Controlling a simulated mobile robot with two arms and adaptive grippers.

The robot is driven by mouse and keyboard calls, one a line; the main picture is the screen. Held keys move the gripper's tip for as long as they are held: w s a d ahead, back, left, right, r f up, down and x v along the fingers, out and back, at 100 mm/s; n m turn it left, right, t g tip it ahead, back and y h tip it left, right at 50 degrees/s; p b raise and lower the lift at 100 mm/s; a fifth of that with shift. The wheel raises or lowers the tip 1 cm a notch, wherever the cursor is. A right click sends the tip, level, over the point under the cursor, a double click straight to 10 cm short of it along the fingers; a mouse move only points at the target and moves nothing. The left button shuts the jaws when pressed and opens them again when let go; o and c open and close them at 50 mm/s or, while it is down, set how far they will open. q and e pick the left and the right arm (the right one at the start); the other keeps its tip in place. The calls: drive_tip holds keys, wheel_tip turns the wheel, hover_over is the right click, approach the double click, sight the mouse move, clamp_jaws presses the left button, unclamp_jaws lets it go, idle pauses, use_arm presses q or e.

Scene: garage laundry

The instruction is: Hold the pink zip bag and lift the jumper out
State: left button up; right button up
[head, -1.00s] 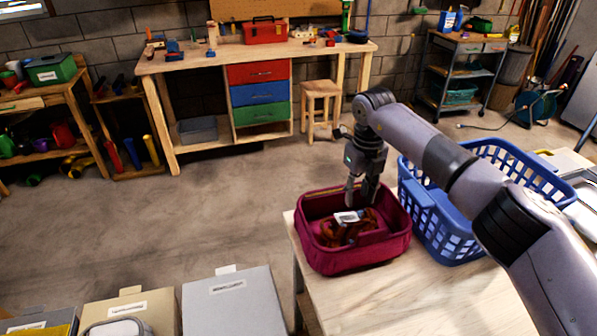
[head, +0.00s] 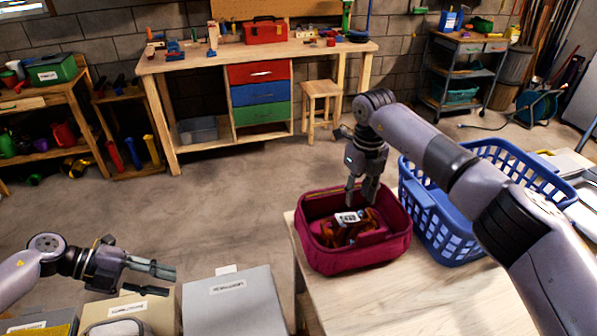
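The pink zip bag (head: 350,262) stands open on the near table's left corner. A rust-orange folded cloth, apparently the jumper (head: 338,236), lies inside it with a white label on top. My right gripper (head: 361,198) points down over the bag's far side, its fingers apart, just above the cloth; I cannot tell whether they touch it. My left gripper (head: 160,279) is at the lower left, open and empty, pointing right, well away from the bag and above the lidded boxes.
A blue laundry basket (head: 455,240) stands right beside the bag. The wooden table (head: 390,300) is clear in front of the bag. Lidded boxes (head: 233,305) stand at the lower left. Bare floor lies between them and the workbench (head: 190,62).

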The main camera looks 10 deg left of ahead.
use_arm(q)
drive_tip(key=w+a+r+n+t, duration=0.2)
drive_tip(key=w+r+n+t, duration=1)
drive_tip(key=w+r, duration=0.9)
drive_tip(key=w+a+f+n+t+y, duration=0.1)
drive_tip(key=w+a+f+n+y, duration=0.1)
drive_tip(key=w+n+y, duration=0.6)
drive_tip(key=w+a+f+n+t+y, duration=0.1)
drive_tip(key=w+a+f+n+y, duration=0.15)
drive_tip(key=w+n+y, duration=0.5)
drive_tip(key=w+d+f+n+g+h, duration=0.2)
drive_tip(key=d+f+n+g, duration=0.2)
drive_tip(key=d+f+n, duration=0.15)
wheel_tip(320, 180, up, 3)
drive_tip(key=m+g+h, duration=0.1)
drive_tip(key=g+h, duration=0.2)
drive_tip(key=g, duration=1)
hover_over(301, 236)
drive_tip(key=f, duration=1.7)
drive_tip(key=shift+w, duration=0.4)
